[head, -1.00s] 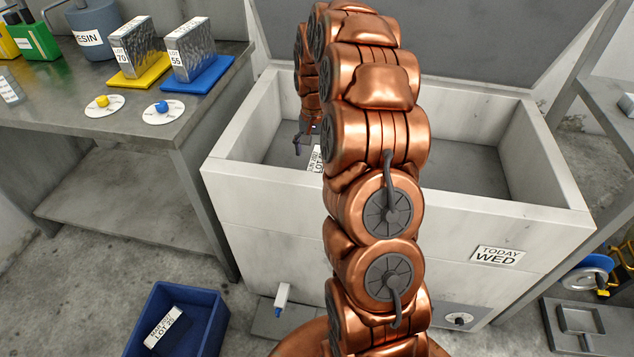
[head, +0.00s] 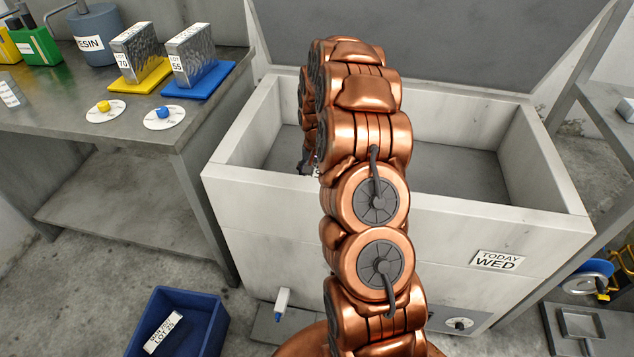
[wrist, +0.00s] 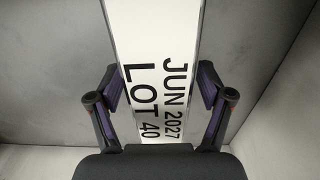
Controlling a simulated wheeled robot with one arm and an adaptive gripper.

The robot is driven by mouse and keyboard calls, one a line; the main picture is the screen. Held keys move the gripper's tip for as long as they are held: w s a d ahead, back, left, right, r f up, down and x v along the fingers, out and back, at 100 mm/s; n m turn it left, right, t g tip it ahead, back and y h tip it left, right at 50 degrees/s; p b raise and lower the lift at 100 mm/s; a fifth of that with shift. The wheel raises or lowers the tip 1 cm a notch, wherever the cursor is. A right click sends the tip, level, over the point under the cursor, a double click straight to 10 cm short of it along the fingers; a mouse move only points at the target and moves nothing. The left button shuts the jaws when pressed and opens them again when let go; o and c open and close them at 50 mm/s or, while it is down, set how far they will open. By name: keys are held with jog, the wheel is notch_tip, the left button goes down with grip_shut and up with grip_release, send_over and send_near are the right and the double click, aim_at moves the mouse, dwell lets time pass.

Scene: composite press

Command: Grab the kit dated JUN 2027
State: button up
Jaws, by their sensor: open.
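The kit labelled JUN 2027 LOT 40 (wrist: 152,62) is a white-labelled flat piece in the wrist view, running from the top edge down between my fingers. My gripper (wrist: 165,97) is open, with one dark finger on each side of the kit and a visible gap on both sides. In the head view my arm reaches down into the open white chest (head: 240,215). There my gripper and the kit are mostly hidden behind the arm.
A blue bin (head: 205,315) on the floor holds another labelled kit (head: 163,333). A bench (head: 120,150) at left carries silvery blocks on a yellow stand (head: 140,82) and a blue stand (head: 200,82). The chest front has a TODAY WED sign (head: 497,261). The chest walls surround my gripper.

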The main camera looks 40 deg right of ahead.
jog(key=c, duration=1.5)
grip_shut()
jog(key=shift+r, duration=0.15)
